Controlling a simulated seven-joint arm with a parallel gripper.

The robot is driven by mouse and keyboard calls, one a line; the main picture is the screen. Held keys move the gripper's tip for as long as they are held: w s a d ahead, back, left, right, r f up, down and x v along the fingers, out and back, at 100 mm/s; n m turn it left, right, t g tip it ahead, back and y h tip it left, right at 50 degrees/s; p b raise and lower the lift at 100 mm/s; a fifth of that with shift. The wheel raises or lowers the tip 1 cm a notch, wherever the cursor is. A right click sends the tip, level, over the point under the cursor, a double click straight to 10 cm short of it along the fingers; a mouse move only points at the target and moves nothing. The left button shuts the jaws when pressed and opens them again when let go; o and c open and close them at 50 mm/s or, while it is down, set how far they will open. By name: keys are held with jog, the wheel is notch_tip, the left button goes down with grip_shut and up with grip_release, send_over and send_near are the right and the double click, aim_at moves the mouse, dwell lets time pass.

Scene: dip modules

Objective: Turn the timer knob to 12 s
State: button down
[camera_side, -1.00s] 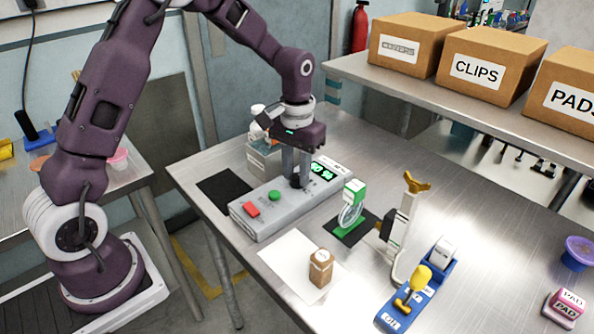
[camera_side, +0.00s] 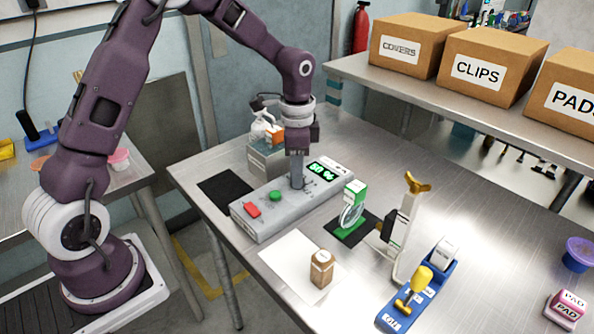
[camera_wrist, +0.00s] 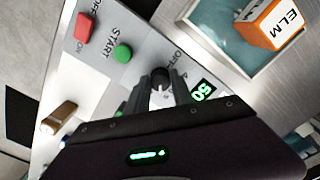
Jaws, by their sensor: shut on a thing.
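The grey control box (camera_side: 262,222) stands on the steel table with a red switch, a green START button and a green lit display (camera_side: 321,171). My gripper (camera_side: 297,184) points down over the box and is shut on the dark timer knob (camera_wrist: 160,76), between the green button and the display. In the wrist view my gripper (camera_wrist: 160,88) has a finger on each side of the knob, and the display (camera_wrist: 203,90) appears to read 50, partly cut by my finger. The knob's pointer and most of its scale are hidden or too small to read.
A shelf with cartons (camera_side: 477,68) is at upper right.

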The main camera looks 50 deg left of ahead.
jog(key=m, duration=0.6)
jog(key=shift+w+m, duration=0.15)
jog(key=shift+m, duration=0.15)
dwell(0.3)
jog(key=c, duration=1.1)
grip_release()
notch_tip(320, 180, up, 7)
jog(key=shift+r, duration=0.1)
